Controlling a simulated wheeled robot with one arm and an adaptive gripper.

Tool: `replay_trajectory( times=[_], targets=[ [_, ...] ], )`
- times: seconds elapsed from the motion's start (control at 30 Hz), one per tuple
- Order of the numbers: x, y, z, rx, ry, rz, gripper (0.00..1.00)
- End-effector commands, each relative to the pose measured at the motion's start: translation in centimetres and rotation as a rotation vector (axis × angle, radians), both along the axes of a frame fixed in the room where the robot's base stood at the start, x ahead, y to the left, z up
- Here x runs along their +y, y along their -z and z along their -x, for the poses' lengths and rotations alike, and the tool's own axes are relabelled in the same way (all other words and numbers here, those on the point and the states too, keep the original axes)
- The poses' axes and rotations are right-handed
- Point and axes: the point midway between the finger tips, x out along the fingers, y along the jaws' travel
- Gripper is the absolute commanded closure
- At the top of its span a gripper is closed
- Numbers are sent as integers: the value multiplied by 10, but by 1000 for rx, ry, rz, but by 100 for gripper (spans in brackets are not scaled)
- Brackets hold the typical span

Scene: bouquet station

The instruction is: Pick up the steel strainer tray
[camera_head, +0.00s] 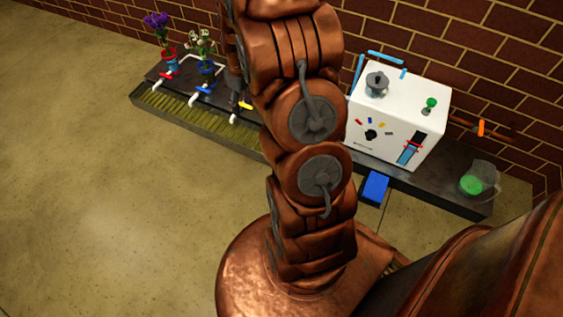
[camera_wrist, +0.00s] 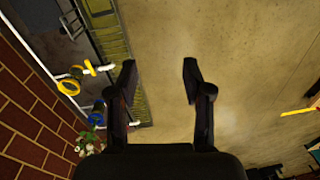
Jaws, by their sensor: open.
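I cannot make out a steel strainer tray for certain in either view. My gripper (camera_wrist: 158,72) is open in the wrist view, with nothing between its two dark fingers but tan floor behind. A yellowish slatted strip (camera_head: 172,110) runs along the front of the dark bench in the head view; it also shows left of the fingers in the wrist view (camera_wrist: 118,40). My arm covers the middle of the bench in the head view and may hide the tray.
White pipes with coloured valves and two flower bunches (camera_head: 157,22) (camera_head: 201,40) stand at the bench's left end. A white machine (camera_head: 397,115), a blue block (camera_head: 375,187) and a clear jug with green contents (camera_head: 478,182) are on the right. A brick wall (camera_head: 500,30) stands behind.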

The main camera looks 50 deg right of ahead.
Motion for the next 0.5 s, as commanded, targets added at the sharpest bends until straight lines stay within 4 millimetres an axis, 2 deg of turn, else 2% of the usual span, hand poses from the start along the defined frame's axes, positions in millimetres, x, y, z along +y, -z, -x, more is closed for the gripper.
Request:
replay_trajectory(
  times=[0.03,0.2,0.37,0.5],
  targets=[
    [-13,36,-3,-1,-1,-2,50],
    [-57,112,-15,-30,-22,7,50],
    [-98,187,-20,-54,-42,22,50],
    [-130,254,-16,-68,-57,30,50]
  ],
)
